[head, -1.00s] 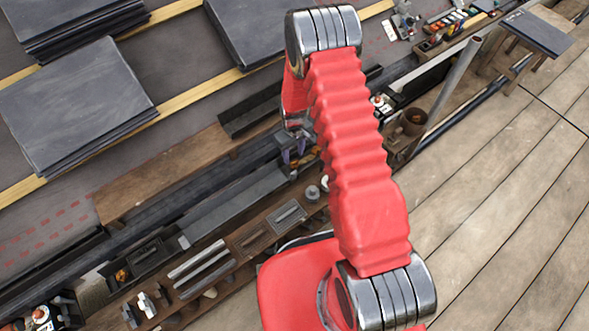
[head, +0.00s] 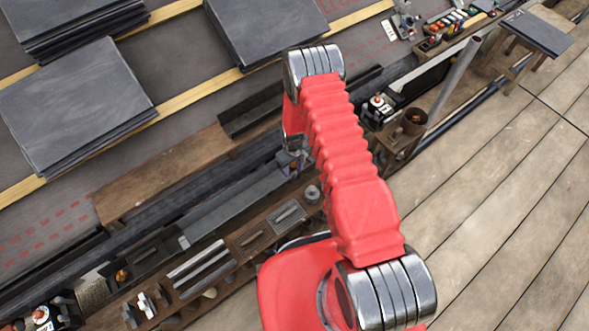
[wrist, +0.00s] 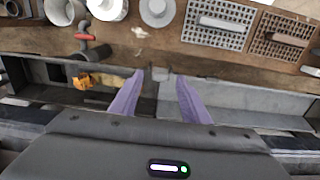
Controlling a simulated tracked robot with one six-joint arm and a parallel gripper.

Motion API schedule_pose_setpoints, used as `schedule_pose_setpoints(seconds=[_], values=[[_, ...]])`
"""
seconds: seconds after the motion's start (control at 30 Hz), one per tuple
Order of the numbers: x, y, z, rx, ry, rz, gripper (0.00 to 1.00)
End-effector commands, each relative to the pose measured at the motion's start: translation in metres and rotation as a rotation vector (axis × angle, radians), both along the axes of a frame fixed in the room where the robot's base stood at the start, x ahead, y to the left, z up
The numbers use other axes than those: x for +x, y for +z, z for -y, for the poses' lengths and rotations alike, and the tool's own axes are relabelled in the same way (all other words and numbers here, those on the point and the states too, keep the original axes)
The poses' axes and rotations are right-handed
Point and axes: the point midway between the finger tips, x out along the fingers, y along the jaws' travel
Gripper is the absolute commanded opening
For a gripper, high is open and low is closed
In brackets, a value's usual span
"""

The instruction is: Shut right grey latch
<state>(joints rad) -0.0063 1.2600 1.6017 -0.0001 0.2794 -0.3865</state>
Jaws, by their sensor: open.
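My gripper (wrist: 158,90) shows two purple fingers in the wrist view, spread apart with nothing held between them. In the head view my gripper (head: 293,163) is small and partly covered by my arm. A small grey block (wrist: 161,71), which looks like the right grey latch, sits at the trough's edge just beyond and between the fingertips. I cannot tell whether it is shut or whether a finger touches it. A long grey lid (head: 232,205) lies along the trough, with a light grey piece (head: 184,242) at its left end.
A wooden shelf (wrist: 130,42) with cups and two grater-like blocks (wrist: 217,25) borders the trough. Orange scraps (wrist: 84,81) lie in the compartment left of the fingers in the wrist view.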

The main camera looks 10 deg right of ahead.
Motion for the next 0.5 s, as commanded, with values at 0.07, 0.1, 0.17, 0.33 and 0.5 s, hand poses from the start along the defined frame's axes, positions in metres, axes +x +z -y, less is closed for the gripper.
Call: schedule_pose_setpoints(seconds=[0.07, 0.1, 0.17, 0.33, 0.5], values=[[-0.0003, -0.0042, -0.0001, 0.0, 0.0, 0.0, 0.42], [-0.0003, -0.0053, -0.0001, 0.0, 0.0, 0.0, 0.42], [-0.0002, -0.0063, -0.0001, 0.0, 0.0, 0.0, 0.42], [-0.0002, -0.0064, -0.0001, 0.0, 0.0, 0.0, 0.42], [-0.0002, -0.0063, -0.0001, 0.0, 0.0, 0.0, 0.35]])
